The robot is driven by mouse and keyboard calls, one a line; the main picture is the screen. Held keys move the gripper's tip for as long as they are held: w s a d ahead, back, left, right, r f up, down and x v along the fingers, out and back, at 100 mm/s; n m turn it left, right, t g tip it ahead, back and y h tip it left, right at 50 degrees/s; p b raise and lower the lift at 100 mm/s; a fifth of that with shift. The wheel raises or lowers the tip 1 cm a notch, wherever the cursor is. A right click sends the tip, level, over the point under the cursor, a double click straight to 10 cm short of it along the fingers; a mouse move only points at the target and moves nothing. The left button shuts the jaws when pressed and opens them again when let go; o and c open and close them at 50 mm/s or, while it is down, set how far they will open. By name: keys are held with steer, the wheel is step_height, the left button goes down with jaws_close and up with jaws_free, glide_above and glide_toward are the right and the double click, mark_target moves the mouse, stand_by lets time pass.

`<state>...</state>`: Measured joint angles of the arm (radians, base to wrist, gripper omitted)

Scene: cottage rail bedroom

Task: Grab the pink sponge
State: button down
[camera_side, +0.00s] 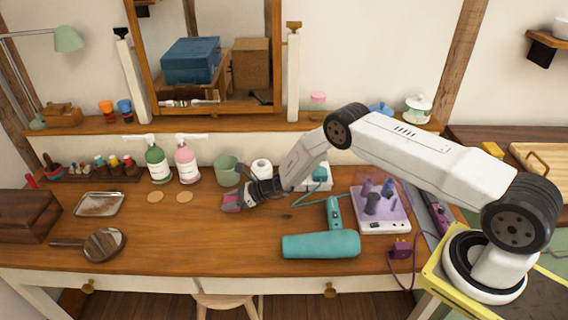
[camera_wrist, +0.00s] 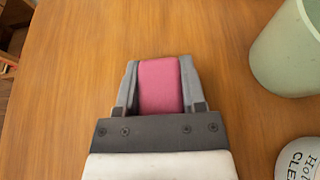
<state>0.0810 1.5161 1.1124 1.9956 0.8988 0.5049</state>
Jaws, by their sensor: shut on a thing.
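The pink sponge (camera_wrist: 160,86) is between the two grey fingers of my gripper (camera_wrist: 160,82) in the wrist view, with a finger against each side. I cannot tell whether the sponge touches the table.
A teal hair dryer (camera_side: 320,244) lies to the front right. Two pump bottles (camera_side: 187,164) stand at the back left. The front middle of the table (camera_side: 190,245) is clear.

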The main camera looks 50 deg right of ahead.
mark_target(230, 199)
steer(key=shift+r, duration=0.15)
steer(key=shift+r, duration=1.25)
steer(key=shift+s+r, duration=0.1)
steer(key=shift+r, duration=0.25)
steer(key=s+d+r, duration=0.1)
steer(key=s+r, duration=0.8)
steer(key=s, duration=0.4)
steer(key=shift+s+d+r, duration=0.2)
steer(key=shift+s+r, duration=0.05)
steer(key=shift+s, duration=0.1)
